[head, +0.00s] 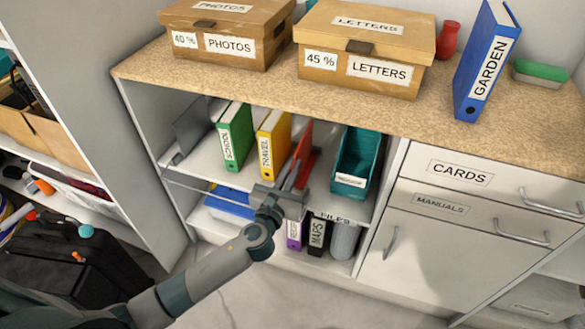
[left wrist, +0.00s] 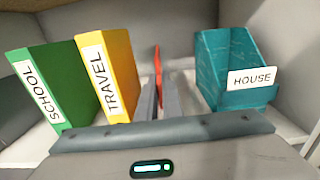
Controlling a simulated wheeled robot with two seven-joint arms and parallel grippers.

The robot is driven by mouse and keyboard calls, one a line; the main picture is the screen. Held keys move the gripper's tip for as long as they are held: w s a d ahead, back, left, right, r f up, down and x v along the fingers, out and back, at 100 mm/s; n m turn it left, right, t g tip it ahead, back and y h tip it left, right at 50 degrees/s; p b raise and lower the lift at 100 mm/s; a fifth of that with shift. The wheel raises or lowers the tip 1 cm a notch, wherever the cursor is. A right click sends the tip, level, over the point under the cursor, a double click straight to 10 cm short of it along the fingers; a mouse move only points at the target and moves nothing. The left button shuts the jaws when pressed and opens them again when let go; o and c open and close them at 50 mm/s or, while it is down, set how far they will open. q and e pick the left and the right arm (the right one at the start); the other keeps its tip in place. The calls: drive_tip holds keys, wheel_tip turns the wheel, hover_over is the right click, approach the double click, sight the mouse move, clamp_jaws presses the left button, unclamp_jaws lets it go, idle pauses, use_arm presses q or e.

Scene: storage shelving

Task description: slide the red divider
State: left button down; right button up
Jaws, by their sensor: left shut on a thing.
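The red divider (head: 306,147) stands upright on the upper shelf of the open cabinet, between the yellow TRAVEL binder (head: 273,143) and the teal HOUSE box (head: 357,162). It also shows edge-on in the left wrist view (left wrist: 158,62). My left gripper (head: 291,176) reaches in from the front and is shut on the divider's front edge. The fingers (left wrist: 161,100) cover the divider's lower front part. In the left wrist view there is a gap on each side, to the binder and to the box. My right gripper is not in view.
The green SCHOOL binder (head: 235,137) stands left of TRAVEL, with a grey plate (head: 192,127) further left. The shelf below holds a blue item (head: 229,204) and several files (head: 318,236). PHOTOS (head: 226,32) and LETTERS (head: 363,47) boxes sit on the countertop above. Closed drawers (head: 460,174) are at right.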

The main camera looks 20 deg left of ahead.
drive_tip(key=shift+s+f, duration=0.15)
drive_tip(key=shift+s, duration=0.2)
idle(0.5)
